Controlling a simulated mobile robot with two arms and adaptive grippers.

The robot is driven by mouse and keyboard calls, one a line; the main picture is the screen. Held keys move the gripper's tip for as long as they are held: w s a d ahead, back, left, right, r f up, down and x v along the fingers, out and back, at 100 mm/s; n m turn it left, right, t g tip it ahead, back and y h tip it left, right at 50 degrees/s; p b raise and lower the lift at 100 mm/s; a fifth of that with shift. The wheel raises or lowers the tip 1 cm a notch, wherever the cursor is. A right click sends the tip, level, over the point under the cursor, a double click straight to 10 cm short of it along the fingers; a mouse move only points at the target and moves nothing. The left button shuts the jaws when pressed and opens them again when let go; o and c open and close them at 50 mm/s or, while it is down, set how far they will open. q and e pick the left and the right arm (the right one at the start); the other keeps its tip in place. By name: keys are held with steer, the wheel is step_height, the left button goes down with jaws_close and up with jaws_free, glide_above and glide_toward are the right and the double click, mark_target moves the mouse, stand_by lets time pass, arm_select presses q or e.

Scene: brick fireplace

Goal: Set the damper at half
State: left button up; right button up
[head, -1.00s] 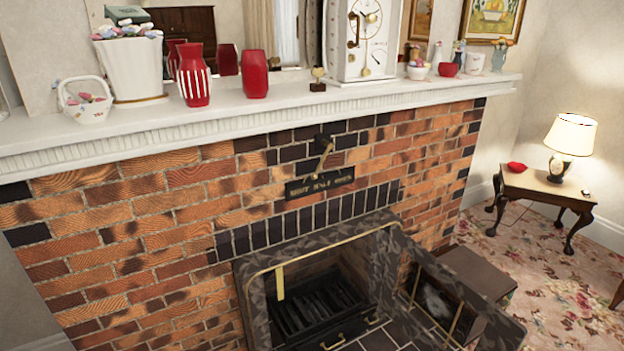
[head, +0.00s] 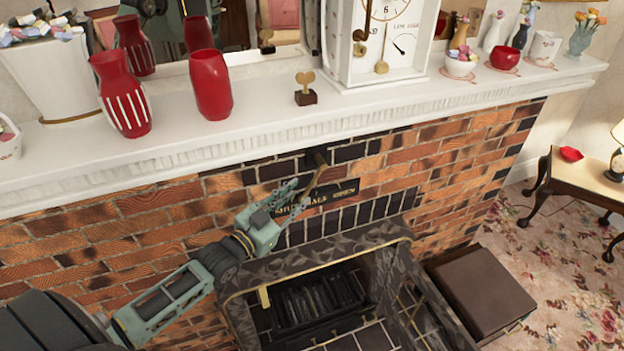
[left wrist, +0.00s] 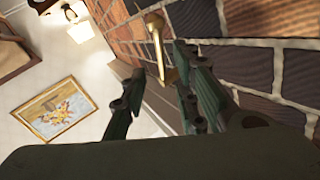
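The damper handle (head: 316,180) is a brass lever hanging from a dark pivot on the brick chimney front. Its lower end slants down-left over a black plate (head: 344,191) lettered SHUT, HALF, OPEN; the gripper partly covers the plate's left side. Which word the lever marks I cannot tell. My left gripper (head: 294,196) is at the lever's left, close to its lower end. In the left wrist view the open gripper (left wrist: 160,98) has the brass lever (left wrist: 156,42) ahead, in the gap between the fingers and near the right one. Contact is not clear. My right gripper is out of view.
The white mantel shelf (head: 160,150) juts out above the lever, carrying red vases (head: 208,85), a small heart ornament (head: 305,88) and a white clock (head: 385,40). The firebox with a patterned surround (head: 330,252) lies below. A brown box (head: 483,292) stands at its right.

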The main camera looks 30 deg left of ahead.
mark_target(311, 186)
arm_select(q)
steer(key=x, duration=0.2)
steer(key=shift+w+r, duration=0.15)
steer(key=shift+w, duration=0.2)
steer(key=x, duration=0.2)
steer(key=p+x, duration=0.1)
steer(key=x, duration=0.1)
steer(key=shift+a+f, duration=0.15)
steer(key=shift+f, duration=0.15)
steer(key=shift+w, duration=0.3)
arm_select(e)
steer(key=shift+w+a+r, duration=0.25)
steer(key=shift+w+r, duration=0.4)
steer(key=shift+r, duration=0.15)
arm_select(q)
steer(key=shift+w, duration=0.1)
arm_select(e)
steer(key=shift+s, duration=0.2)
arm_select(q)
steer(key=shift+c, duration=0.7)
steer(key=c, duration=0.6)
jaws_close()
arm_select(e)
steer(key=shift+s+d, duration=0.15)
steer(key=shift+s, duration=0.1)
